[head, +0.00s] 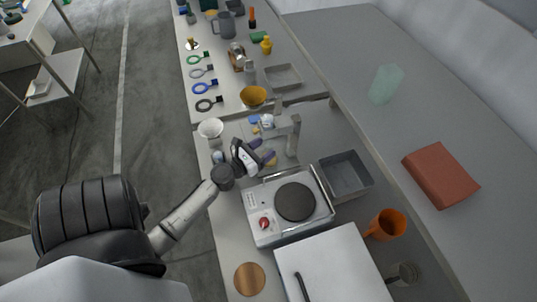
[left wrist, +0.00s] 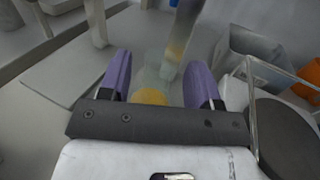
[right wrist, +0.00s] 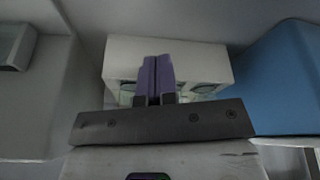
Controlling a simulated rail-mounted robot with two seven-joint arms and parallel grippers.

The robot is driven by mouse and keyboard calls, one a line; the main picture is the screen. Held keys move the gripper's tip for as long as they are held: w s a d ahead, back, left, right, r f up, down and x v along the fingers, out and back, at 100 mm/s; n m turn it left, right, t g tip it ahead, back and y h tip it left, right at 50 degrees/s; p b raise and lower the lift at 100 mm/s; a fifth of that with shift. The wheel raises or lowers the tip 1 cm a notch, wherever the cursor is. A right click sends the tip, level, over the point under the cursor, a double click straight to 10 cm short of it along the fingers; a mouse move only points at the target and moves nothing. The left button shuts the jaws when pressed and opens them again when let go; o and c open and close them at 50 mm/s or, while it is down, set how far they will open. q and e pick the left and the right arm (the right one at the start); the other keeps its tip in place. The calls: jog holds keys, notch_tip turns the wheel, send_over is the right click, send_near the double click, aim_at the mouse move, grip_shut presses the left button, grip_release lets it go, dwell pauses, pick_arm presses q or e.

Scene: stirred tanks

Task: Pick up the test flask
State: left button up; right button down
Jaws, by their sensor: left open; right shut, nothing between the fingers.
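The test flask is a clear vessel with yellow liquid; in the left wrist view the flask (left wrist: 151,95) stands between and just beyond my spread purple fingers. In the head view a bit of its yellow (head: 271,159) shows beside my left gripper (head: 266,152), which hides part of it. In the left wrist view the left gripper (left wrist: 158,80) is open, one finger on each side of the flask, with no clear contact. My right gripper (right wrist: 158,78) is shut and empty in the right wrist view, away from the bench items; it does not show in the head view.
A grey metal post stand (head: 293,138) rises close behind the flask. A hot plate (head: 254,222) with a dark round top is just in front. A grey open bin (head: 345,174) and an orange mug (head: 385,225) stand to the right. A white funnel-like bowl (head: 210,128) is at the left edge.

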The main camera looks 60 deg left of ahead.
pick_arm(q)
jog(key=shift+x, duration=1.2)
grip_shut()
